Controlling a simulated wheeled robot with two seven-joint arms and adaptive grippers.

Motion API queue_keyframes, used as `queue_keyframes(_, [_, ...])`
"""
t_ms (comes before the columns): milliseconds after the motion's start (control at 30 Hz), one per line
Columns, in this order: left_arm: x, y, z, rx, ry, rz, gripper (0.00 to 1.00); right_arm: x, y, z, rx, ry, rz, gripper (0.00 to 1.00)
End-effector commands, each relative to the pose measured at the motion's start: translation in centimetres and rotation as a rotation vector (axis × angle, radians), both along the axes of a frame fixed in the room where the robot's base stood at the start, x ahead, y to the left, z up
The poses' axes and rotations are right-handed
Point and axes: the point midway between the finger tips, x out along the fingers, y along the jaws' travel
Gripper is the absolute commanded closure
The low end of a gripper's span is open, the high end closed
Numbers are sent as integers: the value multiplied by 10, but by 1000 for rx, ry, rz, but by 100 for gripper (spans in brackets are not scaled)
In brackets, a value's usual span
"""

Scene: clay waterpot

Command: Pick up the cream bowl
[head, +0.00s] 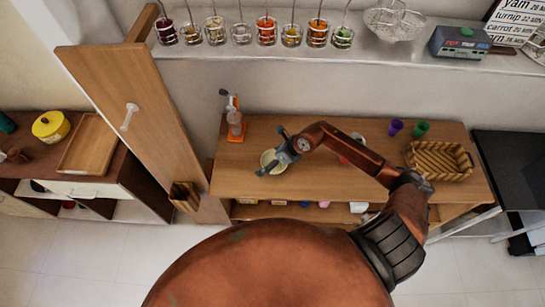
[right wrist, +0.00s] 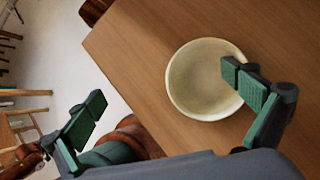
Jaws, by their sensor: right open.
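My left gripper is not in view.
A woven basket (head: 439,160) stands at the table's right end, with a purple cup (head: 394,127) and a green cup (head: 420,130) near it. A bottle on an orange base (head: 235,124) stands at the back left. A wooden panel (head: 128,105) rises left of the table.

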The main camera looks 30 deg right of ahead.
Motion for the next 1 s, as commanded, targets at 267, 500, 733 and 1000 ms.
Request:
queue_keyframes(267, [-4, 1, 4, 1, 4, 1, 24, -9, -68, -25, -237, 73, 17, 0])
queue_keyframes(500, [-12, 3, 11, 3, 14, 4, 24, -2, -64, -46, -235, 74, 9, 0])
queue_keyframes(733, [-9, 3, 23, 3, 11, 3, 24, 11, -54, -74, -232, 74, 9, 0])
queue_keyframes(1000, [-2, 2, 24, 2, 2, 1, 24, 16, -51, -87, -235, 71, 13, 0])
